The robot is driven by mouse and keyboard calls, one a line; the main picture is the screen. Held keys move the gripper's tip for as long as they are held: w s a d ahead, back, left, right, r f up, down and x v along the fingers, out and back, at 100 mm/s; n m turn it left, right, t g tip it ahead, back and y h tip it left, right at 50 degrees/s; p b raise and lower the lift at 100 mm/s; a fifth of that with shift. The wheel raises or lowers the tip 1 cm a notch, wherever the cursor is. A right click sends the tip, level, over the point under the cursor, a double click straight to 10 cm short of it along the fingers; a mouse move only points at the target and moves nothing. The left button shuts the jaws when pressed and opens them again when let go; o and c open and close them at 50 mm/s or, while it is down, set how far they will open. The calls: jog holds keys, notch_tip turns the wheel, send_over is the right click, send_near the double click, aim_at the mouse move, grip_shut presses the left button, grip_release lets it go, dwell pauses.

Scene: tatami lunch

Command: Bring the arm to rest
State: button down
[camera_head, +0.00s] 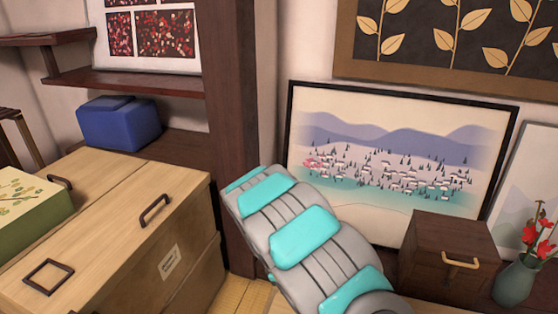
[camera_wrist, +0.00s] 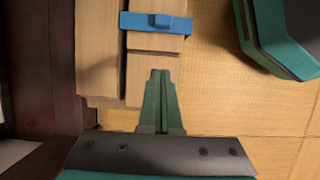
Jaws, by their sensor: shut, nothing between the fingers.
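My gripper (camera_wrist: 160,74) shows in the wrist view with its two green fingers together and nothing between them. It is over a light wooden surface and the woven tatami floor (camera_wrist: 220,90); I see no contact with either. In the head view my grey and turquoise arm rises from the bottom middle, in front of a framed landscape picture (camera_head: 400,150). The gripper itself is out of sight in the head view.
A wooden chest (camera_head: 125,205) stands left of my arm, near a dark post (camera_head: 228,120). On the right are a brown drawer box (camera_head: 440,235) and a vase with red flowers (camera_head: 516,282). A blue object (camera_wrist: 135,22) lies across the wood.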

jog(key=s+d+r+m+y, duration=0.1)
jog(key=s+d+r+m, duration=0.35)
jog(key=r, duration=0.45)
jog(key=s+d+r+m+y, duration=0.1)
jog(key=s+d+r+m, duration=0.2)
jog(key=s+d+r, duration=0.5)
jog(key=s+a+r+m, duration=0.1)
jog(key=s+r+m, duration=0.1)
jog(key=s, duration=0.4)
jog(key=s+a+r+m+y, duration=0.1)
jog(key=s+r+m, duration=0.1)
jog(key=s+r, duration=0.3)
jog(key=s+a+r+m+y+p, duration=0.1)
jog(key=s+r+m, duration=0.1)
jog(key=s, duration=0.6)
jog(key=shift+s+a+r, duration=0.2)
jog(key=shift+r, duration=0.5)
jog(key=shift+m, duration=0.25)
